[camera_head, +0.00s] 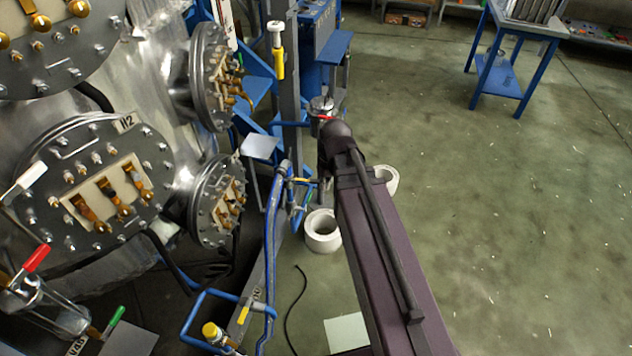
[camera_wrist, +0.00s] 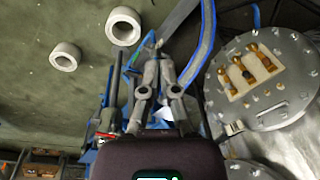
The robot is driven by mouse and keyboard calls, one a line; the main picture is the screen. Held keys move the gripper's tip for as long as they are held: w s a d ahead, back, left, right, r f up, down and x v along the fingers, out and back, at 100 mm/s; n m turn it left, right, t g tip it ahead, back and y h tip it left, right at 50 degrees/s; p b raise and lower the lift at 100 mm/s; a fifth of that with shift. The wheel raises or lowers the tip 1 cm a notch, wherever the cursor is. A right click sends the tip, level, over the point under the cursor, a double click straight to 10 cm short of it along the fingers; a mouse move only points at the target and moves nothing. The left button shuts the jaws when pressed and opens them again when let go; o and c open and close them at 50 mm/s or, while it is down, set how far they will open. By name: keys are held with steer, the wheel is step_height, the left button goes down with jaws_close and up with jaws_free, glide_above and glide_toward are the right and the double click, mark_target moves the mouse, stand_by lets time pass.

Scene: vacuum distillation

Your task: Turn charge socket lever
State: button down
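I cannot tell for certain which handle is the charge socket lever. A small yellow handle (camera_head: 300,180) sits on the blue pipework (camera_head: 272,215) just left of my arm's end in the head view. My gripper (camera_wrist: 158,58) points at the blue pipework in the wrist view, its two grey fingers leaning close together at the tips. A small pale part (camera_wrist: 157,43) shows just beyond the fingertips; I cannot tell whether they touch it. In the head view my gripper is mostly hidden behind my dark arm. A red handle (camera_wrist: 104,136) shows left of the fingers.
The steel vessel with bolted flanges (camera_head: 100,180) fills the left side. Other handles are a tall yellow one (camera_head: 279,62), a red one (camera_head: 36,258) and a green one (camera_head: 116,316). White rolls (camera_head: 322,232) lie on the floor. Open floor spreads to the right.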

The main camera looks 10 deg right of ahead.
steer(key=w+d+f+n+t+y+b, duration=0.1)
steer(key=w+d+f+n+b, duration=0.1)
steer(key=w, duration=0.5)
steer(key=w+d+f+n+t+y+b, duration=0.1)
steer(key=w+d+f+n+y+b, duration=0.1)
steer(key=w+d+f+n+b, duration=0.1)
steer(key=w+d+f+n+t+y+b, duration=0.1)
steer(key=w+f+n+b, duration=0.3)
steer(key=w, duration=0.8)
step_height(320, 180, down, 2)
steer(key=d+b, duration=0.1)
steer(key=b, duration=0.3)
steer(key=shift+d+n+y, duration=0.3)
steer(key=shift+n+y, duration=0.1)
steer(key=shift+a+f, duration=0.1)
steer(key=shift+f, duration=0.15)
steer(key=b, duration=0.9)
glide_above(312, 180)
steer(key=d, duration=0.1)
steer(key=f, duration=0.8)
steer(key=shift+s, duration=0.25)
steer(key=shift+s+d+f+b, duration=0.1)
steer(key=shift+d+f+b, duration=0.05)
steer(key=shift+f+b, duration=0.8)
steer(key=shift+s+d+f+b, duration=0.1)
steer(key=shift+f+b, duration=0.6)
steer(key=shift+f, duration=0.3)
steer(key=shift+a+f+b, duration=0.15)
steer(key=shift+a+b, duration=0.05)
steer(key=shift+b, duration=0.1)
